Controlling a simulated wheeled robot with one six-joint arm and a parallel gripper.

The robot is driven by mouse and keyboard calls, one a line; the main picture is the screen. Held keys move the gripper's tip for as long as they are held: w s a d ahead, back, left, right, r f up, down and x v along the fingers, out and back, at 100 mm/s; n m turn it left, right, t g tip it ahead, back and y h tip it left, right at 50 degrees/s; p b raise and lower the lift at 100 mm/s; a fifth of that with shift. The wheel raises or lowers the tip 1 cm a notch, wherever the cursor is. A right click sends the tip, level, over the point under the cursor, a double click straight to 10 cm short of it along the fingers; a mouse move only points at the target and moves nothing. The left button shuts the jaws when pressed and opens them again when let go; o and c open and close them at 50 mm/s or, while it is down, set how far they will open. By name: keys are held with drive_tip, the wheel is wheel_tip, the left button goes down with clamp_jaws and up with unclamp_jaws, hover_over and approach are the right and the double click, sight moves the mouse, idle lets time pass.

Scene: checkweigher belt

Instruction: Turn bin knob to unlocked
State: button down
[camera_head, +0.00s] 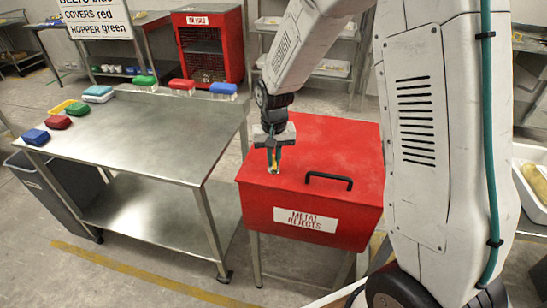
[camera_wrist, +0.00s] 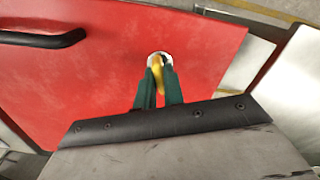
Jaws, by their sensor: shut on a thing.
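The red bin (camera_head: 310,160), labelled "METAL REJECTS", stands on a metal frame, with a black handle (camera_head: 329,180) on its sloped lid. The handle also shows at the upper left of the wrist view (camera_wrist: 45,40). The bin knob (camera_wrist: 157,72) has a yellow grip on a pale round base set in the lid. My gripper (camera_head: 273,168) points down at the lid, left of the handle. In the wrist view its green fingers (camera_wrist: 158,88) are shut on the knob, one on each side. The fingers partly hide the knob, and I cannot read any lock marking.
A steel table (camera_head: 150,125) stands left of the bin, with several coloured blocks along its edges. A grey waste bin (camera_head: 45,190) is under its left end. A red cabinet (camera_head: 207,45) and shelves stand behind. Open floor lies in front.

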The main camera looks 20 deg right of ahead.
sight(274, 158)
drive_tip(key=n, duration=1.3)
drive_tip(key=shift+n, duration=0.4)
idle(0.3)
drive_tip(key=c, duration=1.5)
unclamp_jaws()
wheel_tip(274, 158, up, 8)
drive_tip(key=shift+f, duration=0.1)
